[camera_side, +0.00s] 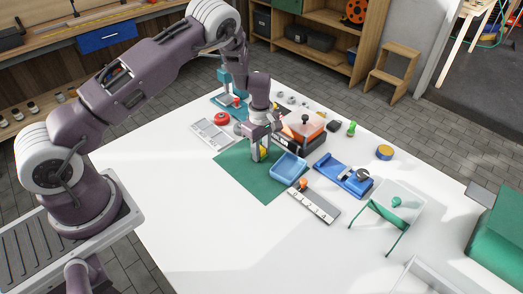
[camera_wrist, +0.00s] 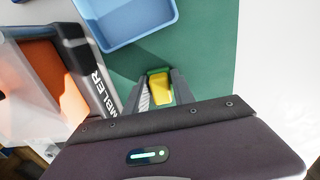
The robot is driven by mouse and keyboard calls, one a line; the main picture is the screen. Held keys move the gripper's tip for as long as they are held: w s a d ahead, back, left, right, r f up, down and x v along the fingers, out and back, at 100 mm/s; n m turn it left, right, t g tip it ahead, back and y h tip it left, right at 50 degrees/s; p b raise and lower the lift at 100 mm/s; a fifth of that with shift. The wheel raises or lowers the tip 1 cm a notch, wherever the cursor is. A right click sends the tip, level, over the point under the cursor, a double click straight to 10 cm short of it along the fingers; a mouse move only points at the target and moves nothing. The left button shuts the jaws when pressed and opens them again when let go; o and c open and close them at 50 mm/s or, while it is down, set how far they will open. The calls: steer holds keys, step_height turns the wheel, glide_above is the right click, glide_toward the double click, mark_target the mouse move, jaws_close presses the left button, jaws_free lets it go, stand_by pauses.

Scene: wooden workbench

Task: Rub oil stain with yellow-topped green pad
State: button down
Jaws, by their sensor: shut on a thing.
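My gripper (camera_side: 261,153) points down over the green mat (camera_side: 235,174), between its fingers the yellow-topped green pad (camera_side: 264,152). In the wrist view, the fingers of my gripper (camera_wrist: 158,92) are closed on either side of the pad (camera_wrist: 157,87). Its yellow top faces the camera and a green edge shows around it. The pad is at or close above the mat (camera_wrist: 190,55); I cannot tell whether it touches. I make out no oil stain in either view.
A blue tray (camera_side: 289,167) lies just right of my gripper on the mat's edge. An orange-topped box (camera_side: 306,128) with a dark lettered side stands close behind. A numbered strip (camera_side: 313,205) and a blue device (camera_side: 343,175) lie farther right. The front of the white table is clear.

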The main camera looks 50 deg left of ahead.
mark_target(248, 147)
steer(key=shift+a, duration=3.15)
steer(key=shift+w, duration=0.75)
steer(key=shift+s+d, duration=0.1)
steer(key=shift+d, duration=3.8)
steer(key=shift+a, duration=3.75)
steer(key=shift+a+r, duration=0.15)
steer(key=shift+a, duration=0.05)
step_height(248, 147, up, 8)
steer(key=shift+d, duration=0.1)
